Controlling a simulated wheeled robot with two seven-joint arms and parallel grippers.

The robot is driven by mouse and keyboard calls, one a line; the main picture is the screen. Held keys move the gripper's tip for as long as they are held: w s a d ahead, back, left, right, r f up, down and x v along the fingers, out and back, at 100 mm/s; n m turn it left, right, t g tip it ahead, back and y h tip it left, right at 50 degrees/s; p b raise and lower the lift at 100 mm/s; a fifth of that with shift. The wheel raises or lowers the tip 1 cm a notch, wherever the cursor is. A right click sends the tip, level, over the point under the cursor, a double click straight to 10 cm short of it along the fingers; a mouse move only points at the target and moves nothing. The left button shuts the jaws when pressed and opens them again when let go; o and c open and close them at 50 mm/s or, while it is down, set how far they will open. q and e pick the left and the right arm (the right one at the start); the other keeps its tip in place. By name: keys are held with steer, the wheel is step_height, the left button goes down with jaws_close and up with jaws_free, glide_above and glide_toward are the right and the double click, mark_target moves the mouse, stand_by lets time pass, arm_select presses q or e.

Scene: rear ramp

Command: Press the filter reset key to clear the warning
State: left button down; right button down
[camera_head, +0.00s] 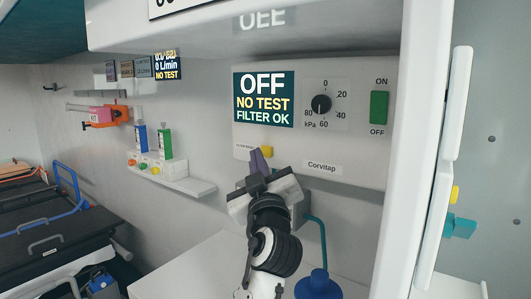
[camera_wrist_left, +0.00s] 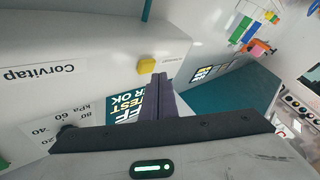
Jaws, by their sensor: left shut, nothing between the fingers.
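The wall unit (camera_head: 350,150) labelled Corvitap has a display (camera_head: 264,99) reading "OFF / NO TEST / FILTER OK". A small yellow key (camera_head: 267,152) sits below the display, and it also shows in the left wrist view (camera_wrist_left: 147,66). My right gripper is not in view.
A dial (camera_head: 321,104) and a green ON/OFF switch (camera_head: 379,108) are on the same panel. A shelf (camera_head: 180,184) with green and blue devices is at left. A blue container (camera_head: 318,286) stands below the unit. A white door edge (camera_head: 408,150) is at right.

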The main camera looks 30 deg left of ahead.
arm_select(q)
steer(key=shift+s, duration=0.1)
steer(key=shift+s+a, duration=0.2)
steer(key=shift+s, duration=2.2)
